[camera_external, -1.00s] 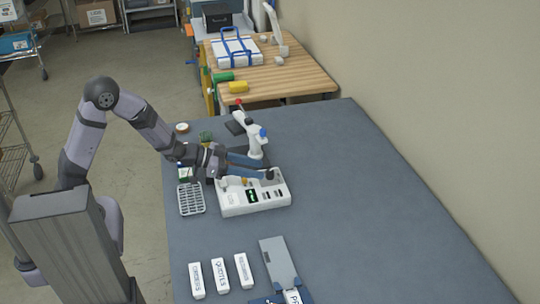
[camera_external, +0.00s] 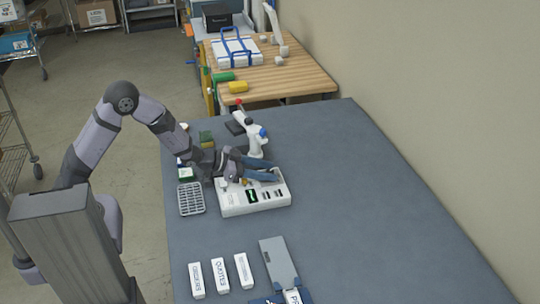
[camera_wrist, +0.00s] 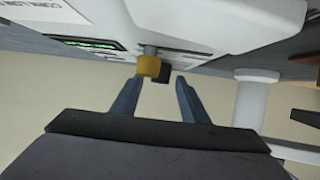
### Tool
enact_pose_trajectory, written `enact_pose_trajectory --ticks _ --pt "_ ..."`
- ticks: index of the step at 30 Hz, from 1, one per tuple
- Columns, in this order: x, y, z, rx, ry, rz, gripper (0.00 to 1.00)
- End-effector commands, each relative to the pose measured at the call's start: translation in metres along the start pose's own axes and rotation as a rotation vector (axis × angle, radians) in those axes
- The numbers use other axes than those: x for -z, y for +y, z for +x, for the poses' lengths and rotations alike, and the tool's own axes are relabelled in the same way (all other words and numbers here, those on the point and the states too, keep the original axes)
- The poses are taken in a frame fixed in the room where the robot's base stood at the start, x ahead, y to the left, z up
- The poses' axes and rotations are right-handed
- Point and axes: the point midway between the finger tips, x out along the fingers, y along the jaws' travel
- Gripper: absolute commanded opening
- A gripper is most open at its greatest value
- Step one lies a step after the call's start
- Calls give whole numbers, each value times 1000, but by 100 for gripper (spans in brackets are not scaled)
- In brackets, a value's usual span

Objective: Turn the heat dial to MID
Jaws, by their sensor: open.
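The white laminator (camera_external: 262,202) sits on the grey-blue table, with a dark green-lit display on its front part. In the wrist view the laminator (camera_wrist: 215,22) fills the top, with the lit display (camera_wrist: 90,44) at upper left. A yellow knob (camera_wrist: 148,66) on a short grey shaft stands out from it, with a dark knob (camera_wrist: 166,73) close behind. My gripper (camera_external: 276,171) is over the laminator's rear part. In the wrist view my gripper (camera_wrist: 157,88) has its two blue fingers apart and nothing between them; the yellow knob is just beyond the left fingertip. The dial's markings are not readable.
Several white labelled boxes (camera_external: 220,275) and a hinged grey plate (camera_external: 279,262) lie in front. The table's right side is clear.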

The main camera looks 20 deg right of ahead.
Motion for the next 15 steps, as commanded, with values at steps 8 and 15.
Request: enact_pose_trajectory --ticks 8,15 --pt "0 0 15 0 1 0 41" --pt "0 0 16 0 1 0 41"
